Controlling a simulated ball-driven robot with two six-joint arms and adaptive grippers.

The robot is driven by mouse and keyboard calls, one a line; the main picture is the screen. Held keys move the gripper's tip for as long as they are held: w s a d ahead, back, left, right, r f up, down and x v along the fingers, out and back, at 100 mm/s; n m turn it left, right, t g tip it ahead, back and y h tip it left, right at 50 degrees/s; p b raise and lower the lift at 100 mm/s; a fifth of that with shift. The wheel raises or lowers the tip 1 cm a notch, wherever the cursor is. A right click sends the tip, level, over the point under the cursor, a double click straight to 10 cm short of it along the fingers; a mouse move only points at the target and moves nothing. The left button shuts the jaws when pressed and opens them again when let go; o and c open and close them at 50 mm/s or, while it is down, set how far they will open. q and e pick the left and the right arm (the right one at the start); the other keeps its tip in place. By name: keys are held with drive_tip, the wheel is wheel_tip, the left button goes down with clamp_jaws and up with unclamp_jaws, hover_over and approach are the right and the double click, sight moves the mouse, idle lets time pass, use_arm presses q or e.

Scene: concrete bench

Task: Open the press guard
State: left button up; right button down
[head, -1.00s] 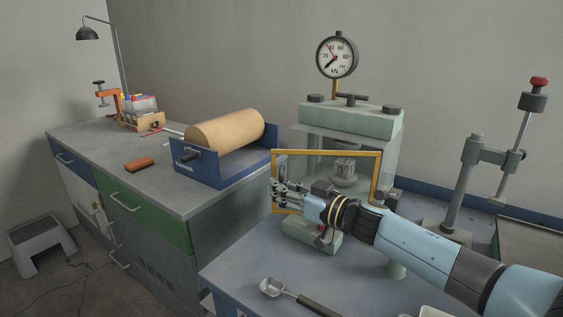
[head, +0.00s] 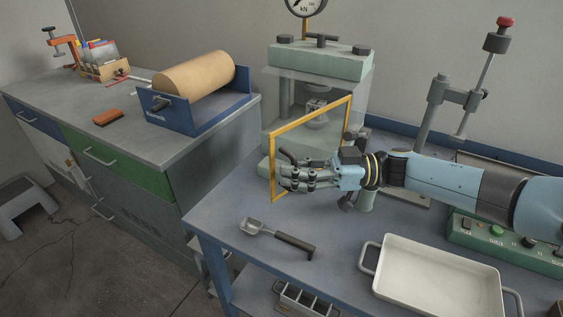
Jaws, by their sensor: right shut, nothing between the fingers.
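The press guard (head: 308,121) is a clear panel in a yellow frame at the front of the pale green press (head: 321,58). It stands ajar at an angle: its right edge is near the press and its left edge swings out toward me. A small metal block (head: 316,104) shows inside the press. My right gripper (head: 285,176) is at the guard's left edge, overlapping the lower part of the frame, fingers shut with nothing held. Whether it touches the frame I cannot tell. My left gripper is out of view.
A scoop (head: 279,236) and a white tray (head: 440,276) lie on the blue bench in front. A green control box (head: 504,238) and a lever stand (head: 452,95) are at right. A roll in a blue holder (head: 196,105) sits on the left cabinet.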

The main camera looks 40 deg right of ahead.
drive_tip(key=shift+s+d, duration=0.15)
drive_tip(key=shift+s, duration=0.1)
drive_tip(key=c, duration=2)
unclamp_jaws()
drive_tip(key=o, duration=0.4)
drive_tip(key=shift+d, duration=0.1)
drive_tip(key=shift+c, duration=0.2)
drive_tip(key=v, duration=1.2)
